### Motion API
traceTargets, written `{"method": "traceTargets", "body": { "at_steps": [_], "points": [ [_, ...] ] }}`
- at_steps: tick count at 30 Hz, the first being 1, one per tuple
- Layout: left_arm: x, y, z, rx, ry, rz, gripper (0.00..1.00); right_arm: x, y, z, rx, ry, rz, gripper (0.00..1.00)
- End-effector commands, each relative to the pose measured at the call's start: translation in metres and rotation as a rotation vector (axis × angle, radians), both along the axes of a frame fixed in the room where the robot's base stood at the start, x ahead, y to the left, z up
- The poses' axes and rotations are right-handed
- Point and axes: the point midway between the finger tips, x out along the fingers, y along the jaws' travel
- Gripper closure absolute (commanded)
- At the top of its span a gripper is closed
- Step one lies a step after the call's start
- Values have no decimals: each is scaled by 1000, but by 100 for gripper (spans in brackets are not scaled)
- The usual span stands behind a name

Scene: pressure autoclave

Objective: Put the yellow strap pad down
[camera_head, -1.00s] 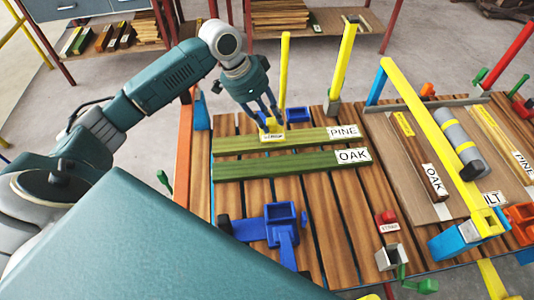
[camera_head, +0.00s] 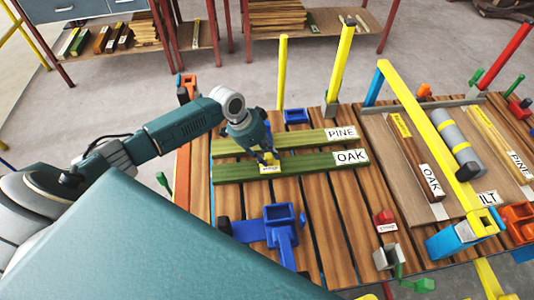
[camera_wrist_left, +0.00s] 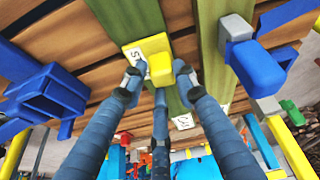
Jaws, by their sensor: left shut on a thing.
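The yellow strap pad (camera_head: 271,169) is a small yellow block with a white label. My left gripper (camera_head: 265,159) is shut on it from above, over the green plank labelled OAK (camera_head: 310,163). In the left wrist view the pad (camera_wrist_left: 156,52) sits between the fingertips of my gripper (camera_wrist_left: 158,78), over a green plank (camera_wrist_left: 130,14). I cannot tell whether it touches the plank. The green plank labelled PINE (camera_head: 305,138) lies just behind. My right gripper is not in view.
A red strap block (camera_head: 384,220) lies at the front of the slatted table (camera_head: 335,215). Blue fixtures (camera_head: 280,225) stand in front of the planks. Yellow posts (camera_head: 283,72) rise behind. A yellow bar (camera_head: 425,135) spans a board at the right.

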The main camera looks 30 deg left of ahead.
Motion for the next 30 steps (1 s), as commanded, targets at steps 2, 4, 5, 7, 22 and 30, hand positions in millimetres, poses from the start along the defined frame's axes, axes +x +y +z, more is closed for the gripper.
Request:
{"method": "traceTargets", "body": {
  "at_steps": [2, 4, 5, 7, 22, 30],
  "points": [
    [0, 0, 0, 0, 0, 0, 100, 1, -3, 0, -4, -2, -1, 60],
    [0, 0, 0, 0, 0, 0, 100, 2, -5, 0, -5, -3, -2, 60],
    [0, 0, 0, 0, 0, 0, 100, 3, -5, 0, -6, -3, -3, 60],
    [0, 0, -1, 0, 0, 0, 100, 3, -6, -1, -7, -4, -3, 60],
    [0, 0, 2, 0, 0, -1, 52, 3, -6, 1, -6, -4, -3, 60],
    [-9, 15, 41, 3, -4, 0, 52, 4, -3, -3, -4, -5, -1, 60]
  ]
}}
